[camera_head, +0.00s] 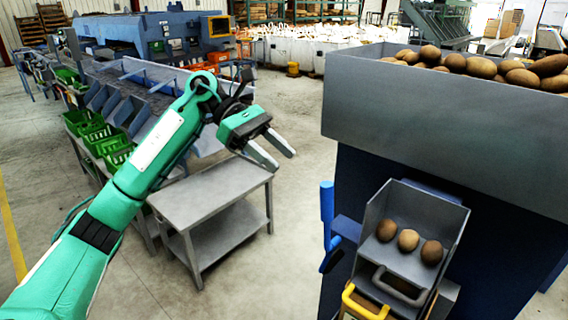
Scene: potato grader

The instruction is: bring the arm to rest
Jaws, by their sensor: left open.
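My left arm (130,195) is green and comes in from the lower left. Its left gripper (279,158) is open and empty, with two grey fingers pointing down and to the right. It hangs in the air in front of the grey two-level table (205,195), near that table's right end in the picture. My right gripper is not in view.
A dark blue machine with a grey hopper (430,130) full of potatoes (480,67) stands at right. Three potatoes (408,240) lie in its grey chute (450,220). A blue handle (327,215) sticks out left of it. Green crates (97,133) stand at left. The middle floor is clear.

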